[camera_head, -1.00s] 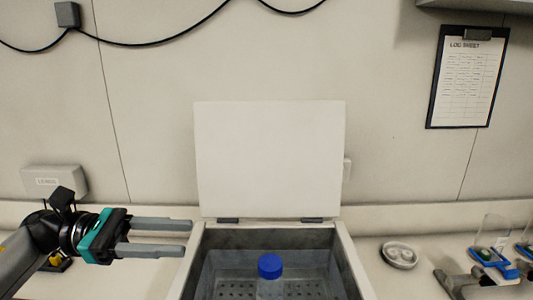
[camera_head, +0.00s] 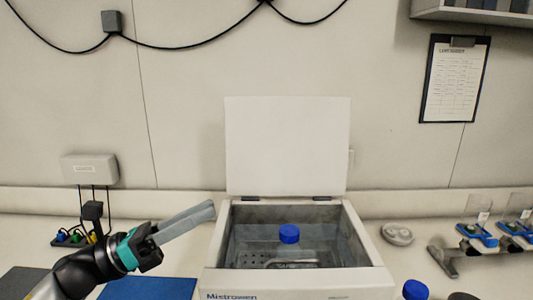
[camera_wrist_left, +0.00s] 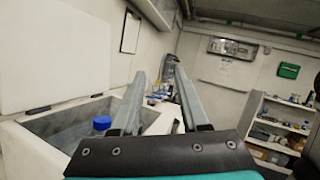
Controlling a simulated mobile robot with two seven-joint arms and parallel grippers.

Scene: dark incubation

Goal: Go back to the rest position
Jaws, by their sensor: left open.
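My left gripper (camera_head: 184,222) is open and empty, left of the white incubator box (camera_head: 372,262), with its fingers pointing up and to the right near the box's left rim. In the left wrist view its two fingers (camera_wrist_left: 158,100) stand apart with nothing between them. The box lid (camera_head: 288,146) is open and upright against the wall. A bottle with a blue cap (camera_head: 289,233) stands inside the box; it also shows in the left wrist view (camera_wrist_left: 102,123). My right gripper is not in view.
A blue mat (camera_head: 150,289) lies on the bench below my left gripper. Coloured plugs (camera_head: 72,237) sit at the left. Another blue cap (camera_head: 415,289) is at the front right. A small dish (camera_head: 397,234) and blue-based holders (camera_head: 478,234) are on the right of the bench.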

